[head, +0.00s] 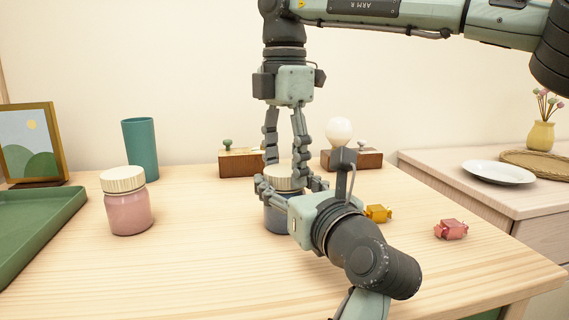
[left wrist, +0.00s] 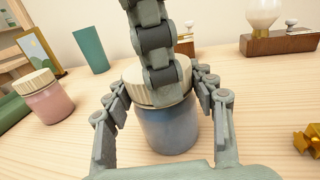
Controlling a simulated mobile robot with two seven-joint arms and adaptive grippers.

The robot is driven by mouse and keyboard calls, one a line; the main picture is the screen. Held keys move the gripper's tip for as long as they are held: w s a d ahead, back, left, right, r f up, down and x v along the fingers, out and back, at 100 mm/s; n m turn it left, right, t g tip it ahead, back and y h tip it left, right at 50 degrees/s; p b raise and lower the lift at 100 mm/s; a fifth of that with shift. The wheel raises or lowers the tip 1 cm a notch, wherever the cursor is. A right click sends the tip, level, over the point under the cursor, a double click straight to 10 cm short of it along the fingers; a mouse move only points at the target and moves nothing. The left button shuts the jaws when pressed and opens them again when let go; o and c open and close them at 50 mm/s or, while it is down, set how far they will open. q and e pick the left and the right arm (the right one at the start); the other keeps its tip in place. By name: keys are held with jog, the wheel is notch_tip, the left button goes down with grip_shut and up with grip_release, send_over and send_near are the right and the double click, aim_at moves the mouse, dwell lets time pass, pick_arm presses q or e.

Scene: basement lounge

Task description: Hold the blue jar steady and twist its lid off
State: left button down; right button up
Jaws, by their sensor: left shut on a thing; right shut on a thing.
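The blue jar (head: 276,219) stands upright on the wooden table, partly hidden by my left gripper. Its cream ribbed lid (head: 281,180) sits on top; the left wrist view shows the jar (left wrist: 168,130) and the lid (left wrist: 136,88) closely. My left gripper (head: 291,187) comes in low from the front and is shut around the jar, one finger on each side. My right gripper (head: 285,168) points straight down from above and is shut on the lid. In the left wrist view, a right finger hides part of the lid.
A pink jar (head: 129,214), a teal cup (head: 141,150), a green tray (head: 38,225) and a framed picture (head: 31,143) are left. Two wooden blocks (head: 240,163) (head: 367,160) stand behind, one by a bulb (head: 339,132). Yellow (head: 378,213) and red (head: 451,229) wrapped candies lie right.

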jog(key=c, duration=0.3)
jog(key=n, duration=0.3)
jog(key=o, duration=1.3)
jog(key=shift+c, duration=0.2)
jog(key=shift+r, duration=2.3)
pick_arm(q)
jog(key=shift+c, duration=2.3)
grip_release()
